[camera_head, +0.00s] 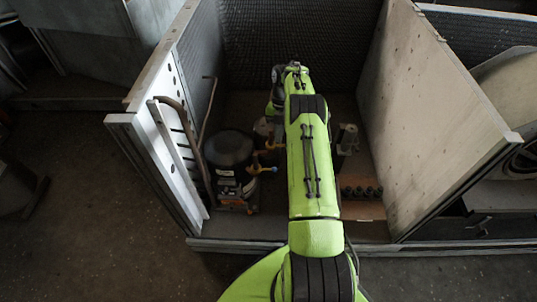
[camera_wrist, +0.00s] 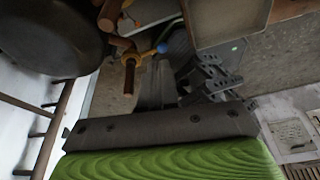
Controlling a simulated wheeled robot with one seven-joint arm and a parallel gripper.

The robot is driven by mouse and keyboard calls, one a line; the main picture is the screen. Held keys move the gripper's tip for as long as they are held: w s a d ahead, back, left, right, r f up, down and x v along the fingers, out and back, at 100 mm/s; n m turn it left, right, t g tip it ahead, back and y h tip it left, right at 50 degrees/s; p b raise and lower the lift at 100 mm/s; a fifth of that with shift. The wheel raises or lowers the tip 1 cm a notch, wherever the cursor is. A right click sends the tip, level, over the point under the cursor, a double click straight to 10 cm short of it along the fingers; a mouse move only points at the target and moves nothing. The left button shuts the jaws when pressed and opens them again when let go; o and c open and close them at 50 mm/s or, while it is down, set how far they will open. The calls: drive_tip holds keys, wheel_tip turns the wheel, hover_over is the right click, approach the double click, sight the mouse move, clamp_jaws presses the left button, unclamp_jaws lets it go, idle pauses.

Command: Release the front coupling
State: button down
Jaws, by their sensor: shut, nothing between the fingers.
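I cannot make out for certain which part is the front coupling. Two yellow fittings stick out from the right side of a black tank (camera_head: 230,150) in the head view; the lower fitting (camera_head: 258,169) is nearer and has a blue tip. The tank (camera_wrist: 50,35) fills the top left there. My gripper is shut and empty, close to this fitting; whether they touch is unclear. In the head view my arm hides the fingers.
The tank stands inside an open-fronted housing, between a left panel (camera_head: 175,140) with curved pipes and a tall right panel (camera_head: 430,110). A low brown block (camera_head: 362,205) with several dark round parts sits right of my arm. A front sill (camera_head: 230,245) crosses the opening.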

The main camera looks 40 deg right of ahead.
drive_tip(key=shift+s, duration=0.1)
drive_tip(key=b+x, duration=0.2)
drive_tip(key=x, duration=0.8)
drive_tip(key=shift+b, duration=0.4)
drive_tip(key=shift+s+r+m+p, duration=0.1)
drive_tip(key=shift+s+m+p, duration=0.15)
drive_tip(key=shift+m+p, duration=0.4)
